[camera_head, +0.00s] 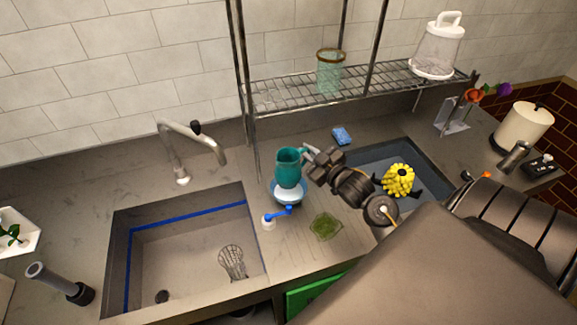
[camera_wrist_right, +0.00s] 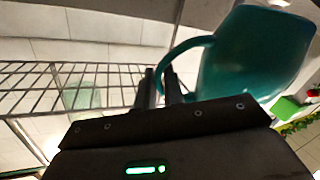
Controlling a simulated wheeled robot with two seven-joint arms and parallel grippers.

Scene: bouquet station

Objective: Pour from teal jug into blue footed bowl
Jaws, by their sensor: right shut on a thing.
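The teal jug (camera_head: 289,172) is in the middle of the head view, on the strip between the two sinks. My right gripper (camera_head: 309,153) is shut on its handle from the right. The jug looks close to upright, and its body fills the upper right of the right wrist view (camera_wrist_right: 255,55), with the handle between the fingers (camera_wrist_right: 162,88). The pale blue footed bowl (camera_head: 287,197) shows just below the jug, which hides its far part. I cannot tell whether they touch, or what the bowl contains. My left gripper is not in view.
A blue and white tool (camera_head: 278,216) lies before the bowl, and a green pad (camera_head: 325,226) to its right. The left sink (camera_head: 190,250) and faucet (camera_head: 188,150) are left. A wire shelf (camera_head: 290,92) with a glass vase (camera_head: 330,72) stands behind.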

